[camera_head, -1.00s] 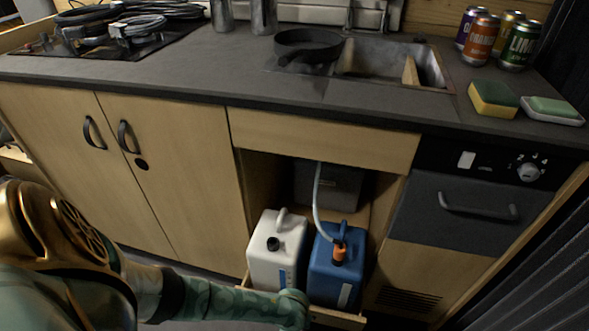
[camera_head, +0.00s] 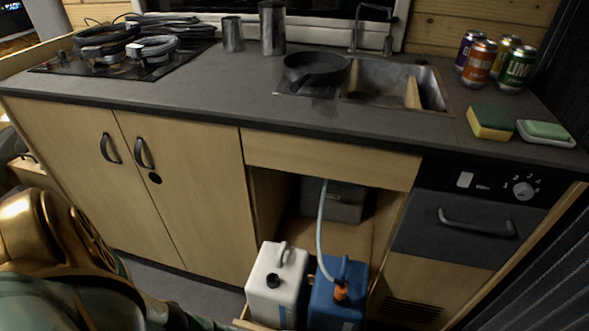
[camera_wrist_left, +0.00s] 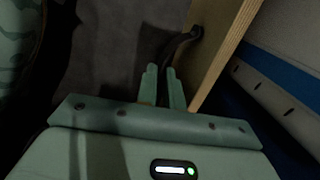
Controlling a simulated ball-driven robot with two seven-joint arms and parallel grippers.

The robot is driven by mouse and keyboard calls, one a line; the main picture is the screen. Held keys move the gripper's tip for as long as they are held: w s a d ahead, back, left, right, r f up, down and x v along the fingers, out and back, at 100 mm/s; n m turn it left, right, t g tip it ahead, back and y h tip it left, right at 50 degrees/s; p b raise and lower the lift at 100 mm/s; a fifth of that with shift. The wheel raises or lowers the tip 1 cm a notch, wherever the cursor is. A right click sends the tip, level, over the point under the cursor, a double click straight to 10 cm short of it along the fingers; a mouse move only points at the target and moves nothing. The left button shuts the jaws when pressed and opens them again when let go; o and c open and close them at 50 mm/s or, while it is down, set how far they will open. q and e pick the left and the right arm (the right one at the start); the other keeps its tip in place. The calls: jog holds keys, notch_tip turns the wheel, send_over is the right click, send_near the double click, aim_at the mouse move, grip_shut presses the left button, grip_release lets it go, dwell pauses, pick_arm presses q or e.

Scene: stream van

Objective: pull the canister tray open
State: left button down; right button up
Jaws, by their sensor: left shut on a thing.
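The canister tray (camera_head: 241,324) is pulled partly out of the open bay under the counter; only a bit of its wooden rim shows at the bottom of the head view. It holds a white canister (camera_head: 262,302) and a blue canister (camera_head: 322,304) side by side, both upright. In the left wrist view the tray's wooden front panel (camera_wrist_left: 222,55) carries a dark curved handle (camera_wrist_left: 181,42). My left gripper (camera_wrist_left: 162,82) is shut on this handle, though the grip itself is partly hidden. In the head view only my left arm shows, at lower left. My right gripper is out of view.
A pale hose (camera_head: 320,235) runs from the blue canister's orange cap back to a grey box (camera_head: 335,198) in the bay. Closed cupboard doors (camera_head: 150,180) stand to the left, an appliance with a bar handle (camera_head: 478,222) to the right. Dark floor shows before the cupboards.

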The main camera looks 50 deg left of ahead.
pick_arm(q)
jog(key=c, duration=1.5)
grip_release()
